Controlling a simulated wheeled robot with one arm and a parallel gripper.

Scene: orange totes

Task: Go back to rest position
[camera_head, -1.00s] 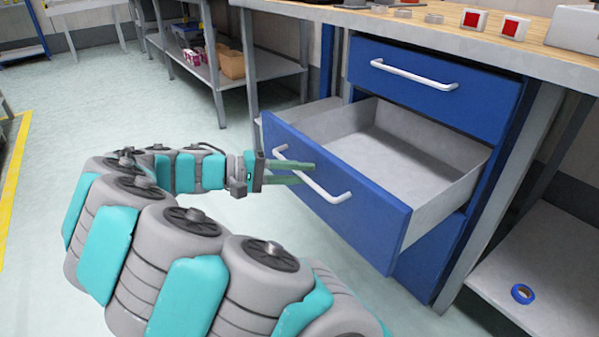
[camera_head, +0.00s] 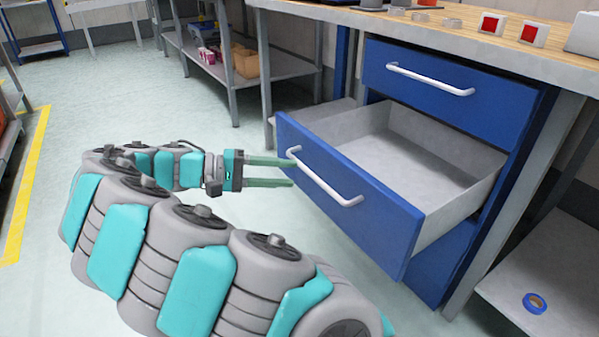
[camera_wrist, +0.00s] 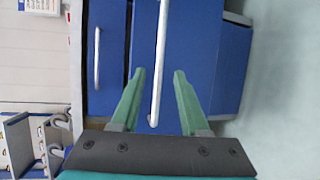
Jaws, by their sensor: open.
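My gripper (camera_head: 293,172) is open, with its two green fingers apart and nothing held between them. In the head view its fingertips are close to the left end of the white handle (camera_head: 325,183) of the pulled-out blue drawer (camera_head: 365,215). In the wrist view the same handle (camera_wrist: 160,60) runs between the open fingers (camera_wrist: 157,85), with a gap visible to each side. The drawer is open and its visible inside is empty. Whether any finger touches the handle cannot be told.
A closed upper drawer (camera_head: 450,95) is above the open one. The wooden worktop (camera_head: 465,30) carries red-faced boxes. A shelf rack (camera_head: 272,68) stands behind. Blue tape (camera_head: 535,303) lies on a low shelf at right. The floor (camera_head: 120,95) at left is clear.

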